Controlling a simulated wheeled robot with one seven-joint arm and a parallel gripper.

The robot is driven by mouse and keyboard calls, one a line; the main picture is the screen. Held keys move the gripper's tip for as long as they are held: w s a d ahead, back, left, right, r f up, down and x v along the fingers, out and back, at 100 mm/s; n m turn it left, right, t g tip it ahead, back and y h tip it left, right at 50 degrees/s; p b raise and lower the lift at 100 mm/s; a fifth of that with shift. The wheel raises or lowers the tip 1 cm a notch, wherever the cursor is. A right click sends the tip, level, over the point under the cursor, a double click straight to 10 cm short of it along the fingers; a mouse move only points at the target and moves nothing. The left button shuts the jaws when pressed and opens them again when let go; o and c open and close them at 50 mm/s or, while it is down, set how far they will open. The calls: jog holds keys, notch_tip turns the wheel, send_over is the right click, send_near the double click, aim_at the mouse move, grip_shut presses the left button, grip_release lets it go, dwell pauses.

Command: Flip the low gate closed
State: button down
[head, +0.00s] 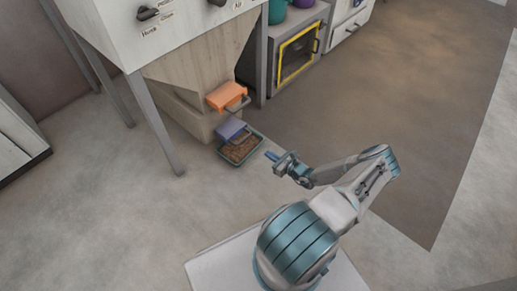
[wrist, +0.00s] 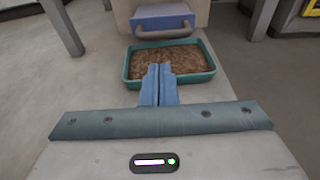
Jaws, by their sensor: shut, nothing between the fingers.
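The low gate is the blue-purple block with a grey handle (head: 231,128), low on the front of the pellet bagger (head: 190,65). It also shows at the top of the wrist view (wrist: 163,20), with its handle facing me. An orange gate (head: 227,95) with its own handle sits above it. A teal tray (wrist: 128,66) filled with brown pellets lies on the floor below the low gate. My gripper (head: 270,155) is shut and empty, just right of the tray in the head view. In the wrist view its blue fingers (wrist: 160,70) are together and overlap the tray's near edge.
Grey legs (head: 155,120) of the bagger frame stand left and right of the gates. A yellow-framed oven-like cabinet (head: 297,55) stands behind to the right. The floor around the tray and to the right is clear.

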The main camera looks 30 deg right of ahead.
aim_at(244, 140)
jog(key=b+x, duration=0.6)
jog(key=x, duration=0.7)
jog(key=shift+w+a+f, duration=0.1)
jog(key=shift+w, duration=0.05)
